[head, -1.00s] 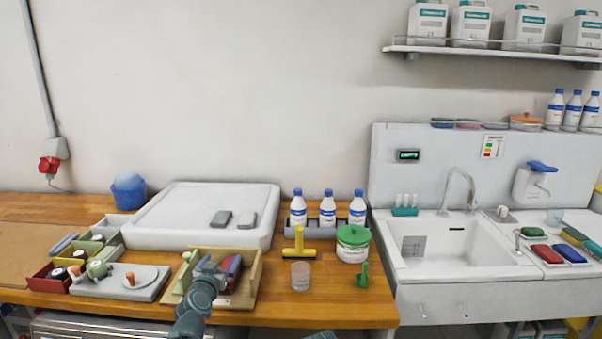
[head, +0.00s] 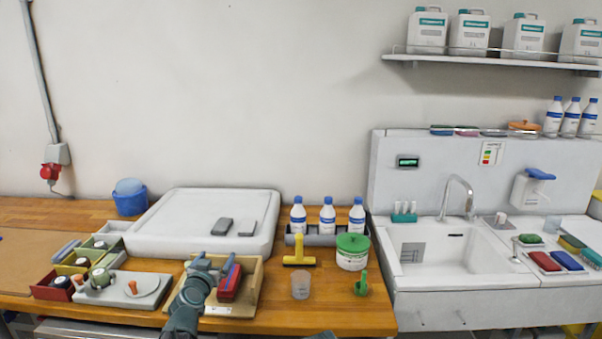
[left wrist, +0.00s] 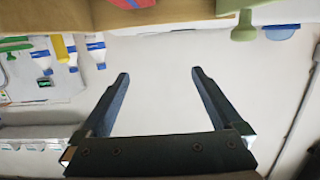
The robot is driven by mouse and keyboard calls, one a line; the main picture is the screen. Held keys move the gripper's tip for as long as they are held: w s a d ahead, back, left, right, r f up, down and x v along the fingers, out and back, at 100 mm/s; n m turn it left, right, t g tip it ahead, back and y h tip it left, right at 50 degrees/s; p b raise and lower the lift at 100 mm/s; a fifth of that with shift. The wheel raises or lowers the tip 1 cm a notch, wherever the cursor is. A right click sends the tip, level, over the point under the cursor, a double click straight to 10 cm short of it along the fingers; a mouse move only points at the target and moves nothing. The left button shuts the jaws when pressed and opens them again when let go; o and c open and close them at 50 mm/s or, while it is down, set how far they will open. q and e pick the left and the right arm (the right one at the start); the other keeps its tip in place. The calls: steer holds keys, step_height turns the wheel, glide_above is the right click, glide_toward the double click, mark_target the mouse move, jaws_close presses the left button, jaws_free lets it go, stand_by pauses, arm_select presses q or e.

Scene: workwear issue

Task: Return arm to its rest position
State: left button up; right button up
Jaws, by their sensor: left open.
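My left gripper (head: 207,264) is raised in front of the wooden holder (head: 250,290) on the bench. Its two dark fingers (left wrist: 158,88) are spread apart in the left wrist view, with nothing between them and the pale wall beyond. The arm and gripper cover the left part of the holder. Red and blue items (head: 230,284) stand in the holder, just right of the gripper. My right gripper does not show in the head view.
Left of my arm lie a grey board (head: 115,292) and small coloured bins (head: 52,290). A large white tray (head: 170,238) stands behind. To the right are a clear cup (head: 300,286), a yellow squeegee (head: 299,252) and a green-lidded tub (head: 352,262). The sink (head: 450,246) is farther right.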

arm_select(q)
steer(key=s+a+r+p, duration=0.1)
steer(key=s+a, duration=0.6)
steer(key=s, duration=0.2)
steer(key=shift+s, duration=0.3)
